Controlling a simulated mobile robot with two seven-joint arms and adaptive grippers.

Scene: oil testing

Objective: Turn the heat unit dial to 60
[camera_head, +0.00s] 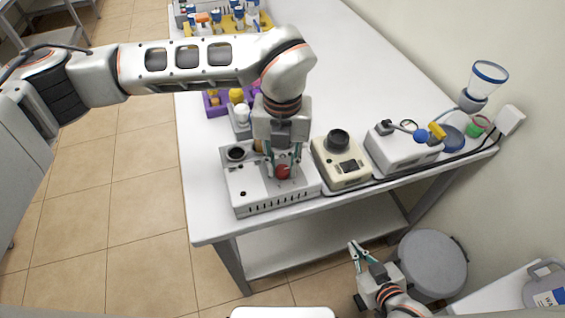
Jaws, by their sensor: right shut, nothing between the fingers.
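The heat unit is a white box (262,198) with a vented front, standing near the front edge of the table. A red round part (283,172), which looks like its dial, sits on its top at the right. My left gripper (283,168) points down over the unit, its fingertips on either side of the red part. I cannot tell whether they touch it. The dial's marks and setting are too small or hidden to read. My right gripper (358,248) is shut and empty, low at the bottom right, beyond the table's front edge.
A cream device (341,172) with a black round top stands just right of the unit. A white device (402,152) with a blue and yellow part is further right. A purple rack (216,107) is behind the unit. A grey bin (432,262) stands on the floor near my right gripper.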

